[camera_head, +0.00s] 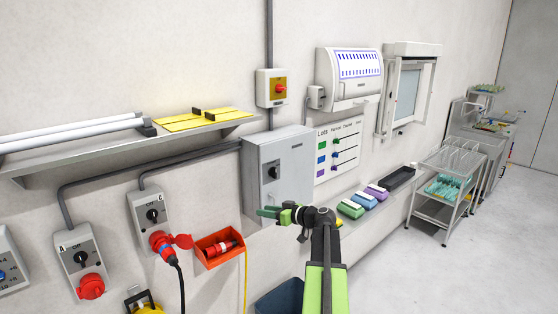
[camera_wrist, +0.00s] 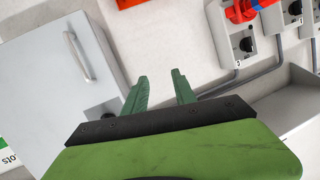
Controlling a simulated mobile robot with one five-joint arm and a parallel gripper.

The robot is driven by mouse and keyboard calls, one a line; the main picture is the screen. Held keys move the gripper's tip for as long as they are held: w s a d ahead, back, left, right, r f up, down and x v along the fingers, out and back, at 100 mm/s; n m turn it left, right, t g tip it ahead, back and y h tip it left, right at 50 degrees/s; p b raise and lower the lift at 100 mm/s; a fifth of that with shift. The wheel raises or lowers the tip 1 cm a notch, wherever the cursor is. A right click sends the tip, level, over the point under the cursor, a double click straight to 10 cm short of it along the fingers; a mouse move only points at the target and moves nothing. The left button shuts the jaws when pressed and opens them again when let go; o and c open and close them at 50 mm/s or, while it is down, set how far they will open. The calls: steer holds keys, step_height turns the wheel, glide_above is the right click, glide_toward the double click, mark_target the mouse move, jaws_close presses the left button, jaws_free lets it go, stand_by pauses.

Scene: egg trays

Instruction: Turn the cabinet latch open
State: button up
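The grey cabinet (camera_head: 293,165) is a box on the wall, with its door shut. Its latch (camera_head: 273,172) shows in the head view as a small dark knob on a plate on the cabinet front. My gripper (camera_head: 266,212) is below the latch, apart from it, with green fingers pointing left. In the wrist view the cabinet (camera_wrist: 40,100) fills the left side, with a silver handle (camera_wrist: 80,58) on its door. My gripper's fingers (camera_wrist: 160,88) are spread with nothing between them. A dark bit beside the left finger may be the latch, mostly hidden.
A red bin (camera_head: 219,253) hangs at the lower left of the cabinet, beside switch boxes with a red plug (camera_head: 162,243). A shelf (camera_head: 120,152) juts out above left. Coloured boxes (camera_head: 350,209) stand on a ledge at right. The floor at right is open.

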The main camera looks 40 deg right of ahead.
mark_target(276, 171)
steer(key=s+d+r+m+t+h+p, duration=0.1)
steer(key=s+d+r+h, duration=0.1)
steer(key=s+d+r, duration=0.35)
steer(key=s+d+r+t+h, duration=0.2)
steer(key=s+d, duration=0.1)
steer(key=d, duration=0.6)
steer(key=w, duration=1.7)
steer(key=shift+w+d+r, duration=0.1)
steer(key=shift+w+d, duration=0.25)
steer(key=shift+c, duration=0.4)
